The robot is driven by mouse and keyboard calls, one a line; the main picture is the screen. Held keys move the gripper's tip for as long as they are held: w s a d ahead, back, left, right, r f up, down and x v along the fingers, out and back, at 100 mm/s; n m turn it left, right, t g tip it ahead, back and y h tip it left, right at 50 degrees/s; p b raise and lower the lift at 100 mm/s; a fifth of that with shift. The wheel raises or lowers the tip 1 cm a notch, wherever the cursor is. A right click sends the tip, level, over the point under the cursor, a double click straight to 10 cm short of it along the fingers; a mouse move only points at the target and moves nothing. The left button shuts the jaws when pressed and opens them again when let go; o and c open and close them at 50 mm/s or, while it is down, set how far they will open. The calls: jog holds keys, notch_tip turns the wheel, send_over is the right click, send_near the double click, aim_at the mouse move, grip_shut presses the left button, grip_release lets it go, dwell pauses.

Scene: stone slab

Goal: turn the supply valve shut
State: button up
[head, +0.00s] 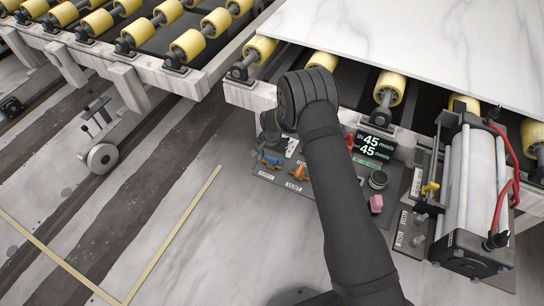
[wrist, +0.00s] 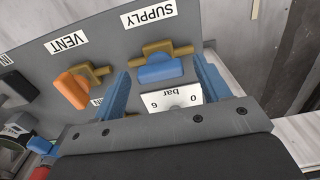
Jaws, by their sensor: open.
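The supply valve (wrist: 160,69) has a blue handle on a brass body, beside the upside-down SUPPLY label (wrist: 150,16) in the wrist view. Its handle lies roughly along the brass body. In the head view the blue handle (head: 270,161) is at the left end of the grey control panel. My gripper (wrist: 160,65) is open, with one blue finger on each side of the handle in the picture. I see no clear contact, and how deep the fingertips reach is hard to tell. In the head view my arm hides most of the gripper.
The orange-handled vent valve (wrist: 76,90) sits close beside the left finger. A gauge plate marked bar (wrist: 171,100) shows between the fingers. A marble slab (head: 430,45) rests on yellow rollers above.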

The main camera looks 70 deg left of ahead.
jog(key=shift+c, duration=0.2)
jog(key=c, duration=1)
jog(key=shift+o, duration=0.2)
jog(key=shift+n, duration=0.3)
jog(key=n, duration=0.3)
jog(key=shift+n, duration=0.3)
jog(key=n, duration=1.3)
jog(key=shift+n, duration=0.3)
